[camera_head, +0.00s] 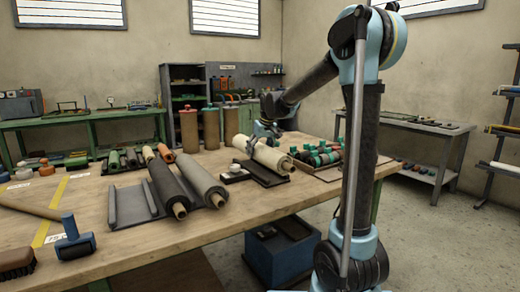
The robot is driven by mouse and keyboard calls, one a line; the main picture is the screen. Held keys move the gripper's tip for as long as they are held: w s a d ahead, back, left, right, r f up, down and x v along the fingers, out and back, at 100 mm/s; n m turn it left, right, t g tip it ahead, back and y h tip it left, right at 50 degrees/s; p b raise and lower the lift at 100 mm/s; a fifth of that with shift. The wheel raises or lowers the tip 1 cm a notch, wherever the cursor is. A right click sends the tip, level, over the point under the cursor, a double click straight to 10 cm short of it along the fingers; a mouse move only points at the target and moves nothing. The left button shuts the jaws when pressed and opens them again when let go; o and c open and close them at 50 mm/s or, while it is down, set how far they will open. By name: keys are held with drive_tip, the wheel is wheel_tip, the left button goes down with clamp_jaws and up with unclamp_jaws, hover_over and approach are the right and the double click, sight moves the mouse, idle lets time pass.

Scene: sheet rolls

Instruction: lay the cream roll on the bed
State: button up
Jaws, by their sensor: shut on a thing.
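The cream roll (262,153) is a pale cylinder with a dark end, lying at a slant near the middle of the table. My gripper (264,140) comes down from behind onto the roll and is shut on it; the fingertips are small and partly hidden. A low dark flat piece (265,175), which looks like the bed, is just in front of and below the roll. I cannot tell whether the roll touches it.
Dark and grey rolls (203,182) lie on a grey cradle to the left. Small white and black blocks (235,174) sit beside the dark piece. Tall brown cylinders (189,130) stand behind. Bare wood (200,235) is in front.

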drive_tip(key=shift+f, duration=2.1)
drive_tip(key=o, duration=2.1)
